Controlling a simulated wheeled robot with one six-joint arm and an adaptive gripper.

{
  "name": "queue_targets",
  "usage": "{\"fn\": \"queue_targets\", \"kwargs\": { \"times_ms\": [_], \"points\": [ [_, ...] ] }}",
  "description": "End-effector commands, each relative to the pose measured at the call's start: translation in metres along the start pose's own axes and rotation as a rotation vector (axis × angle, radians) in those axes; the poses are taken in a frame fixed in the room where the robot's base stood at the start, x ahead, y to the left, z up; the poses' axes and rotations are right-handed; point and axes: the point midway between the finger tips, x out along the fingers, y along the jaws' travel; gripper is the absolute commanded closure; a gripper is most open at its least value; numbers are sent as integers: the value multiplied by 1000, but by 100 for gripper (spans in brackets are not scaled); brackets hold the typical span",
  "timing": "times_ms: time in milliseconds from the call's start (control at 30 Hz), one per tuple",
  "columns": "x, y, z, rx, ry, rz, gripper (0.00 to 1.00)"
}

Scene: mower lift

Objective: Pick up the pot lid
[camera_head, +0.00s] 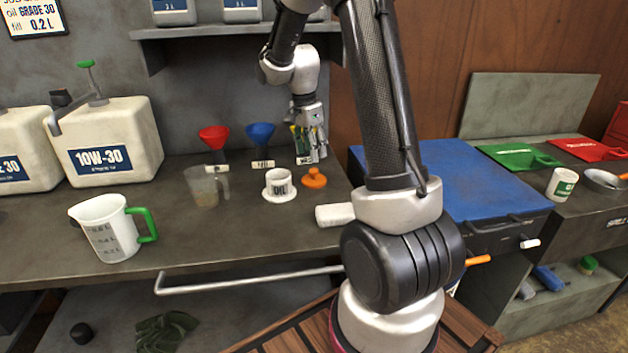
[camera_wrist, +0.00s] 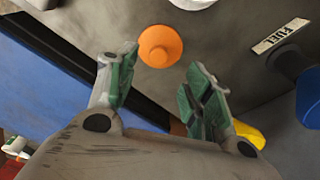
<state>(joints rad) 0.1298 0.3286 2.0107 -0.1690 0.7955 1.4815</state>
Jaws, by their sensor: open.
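The pot lid, as I take it, is a small orange disc with a knob (camera_head: 315,178) lying on the grey workbench, right of a white cup marked OIL (camera_head: 278,183). In the wrist view the lid (camera_wrist: 160,46) shows round and unobstructed, just beyond the space between my fingertips. My gripper (camera_head: 311,158) is above and behind the lid in the head view, pointing down, apart from it. In the wrist view its green-padded fingers (camera_wrist: 158,78) are spread with nothing between them.
Red (camera_head: 214,136) and blue (camera_head: 260,135) funnels stand behind; something yellow is partly hidden by my gripper. A clear jug (camera_head: 206,186) and a measuring jug (camera_head: 108,228) stand left. A white roll (camera_head: 334,214) lies in front. A blue-topped cabinet (camera_head: 450,185) is right.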

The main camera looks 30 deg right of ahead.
Motion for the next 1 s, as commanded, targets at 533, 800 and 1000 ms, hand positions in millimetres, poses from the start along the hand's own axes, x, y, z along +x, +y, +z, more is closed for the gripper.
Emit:
{"fn": "queue_targets", "kwargs": {
  "times_ms": [533, 800, 1000],
  "points": [
    [60, 3, 0, 79, -1, 2, 49],
    [78, 2, 0, 78, 0, -2, 49],
    [78, 2, 0, 78, 0, -2, 62]
  ]
}}
